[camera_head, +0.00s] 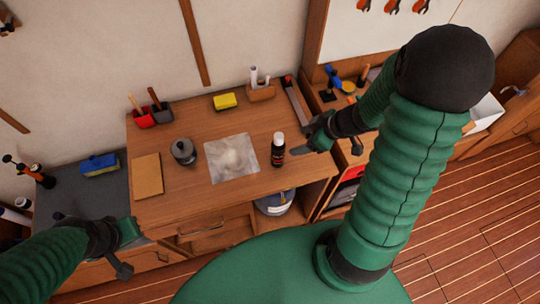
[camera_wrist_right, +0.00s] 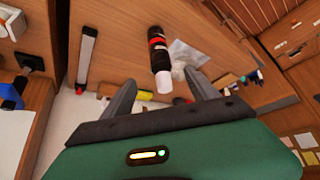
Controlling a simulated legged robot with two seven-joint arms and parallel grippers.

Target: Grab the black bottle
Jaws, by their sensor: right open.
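The black bottle (camera_head: 278,152) has a white cap and a red band. It stands upright on the wooden table near its right front part. In the right wrist view the bottle (camera_wrist_right: 159,55) shows ahead of and between the two fingers, with a gap to them. My right gripper (camera_head: 304,148) is open and empty just to the right of the bottle; its fingers also show in the right wrist view (camera_wrist_right: 160,98). My left gripper (camera_head: 128,250) is at the lower left, in front of the table's left corner, far from the bottle. Its finger opening is not clear.
The wooden table (camera_head: 205,195) also holds a clear plastic sheet (camera_head: 232,158), a grey pot (camera_head: 184,151), a tan board (camera_head: 147,176), a yellow sponge (camera_head: 225,101) and a grey-and-red long tool (camera_head: 294,98). The table's front right edge is close to the bottle.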

